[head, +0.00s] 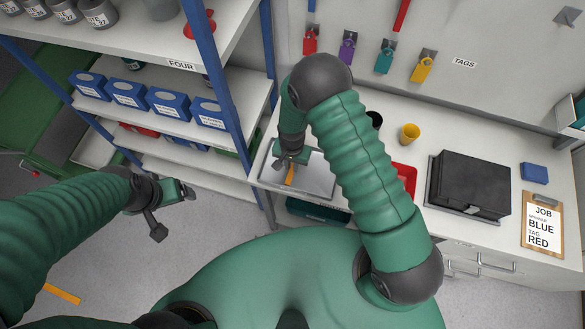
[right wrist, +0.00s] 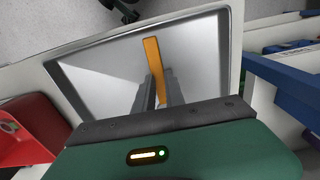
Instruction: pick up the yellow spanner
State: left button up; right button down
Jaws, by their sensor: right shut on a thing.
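The yellow spanner (head: 290,175) is a narrow orange-yellow bar at the grey metal tray (head: 318,187) on the bench. In the right wrist view the spanner (right wrist: 153,58) runs from between my finger tips toward the tray's far side. My right gripper (head: 289,161) is over the tray, shut on the near end of the spanner; the fingers (right wrist: 158,92) hide that end. I cannot tell whether the spanner still touches the tray. My left gripper (head: 172,208) is open and empty over the floor, left of the bench.
A blue-posted shelf with blue boxes (head: 168,103) stands at left. A red bin (head: 405,180), black case (head: 468,184), yellow cup (head: 409,133) and job card (head: 543,222) reading BLUE and RED are on the bench. Coloured tags (head: 423,67) hang on the wall.

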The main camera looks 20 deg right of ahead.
pick_arm(q)
jog(key=shift+f, duration=0.1)
pick_arm(e)
jog(key=shift+s+a+f, duration=0.25)
jog(key=shift+s+f, duration=0.1)
jog(key=r+p, duration=0.2)
jog(key=w+r+p, duration=0.1)
jog(key=shift+w+r+p, duration=0.1)
jog(key=shift+r+p, duration=0.25)
pick_arm(q)
jog(key=r+p, duration=0.1)
jog(key=r, duration=0.2)
jog(key=w+r+p, duration=0.1)
jog(key=r, duration=0.1)
jog(key=shift+w+a+r+p, duration=0.15)
jog(key=shift+r+p, duration=0.2)
jog(key=shift+r, duration=0.05)
pick_arm(e)
jog(key=s+a+r, duration=0.1)
jog(key=s+a, duration=0.1)
jog(key=s, duration=1.4)
jog(key=c, duration=2.1)
grip_release()
jog(key=shift+r, duration=0.15)
jog(key=shift+c, duration=0.2)
jog(key=o, duration=1.7)
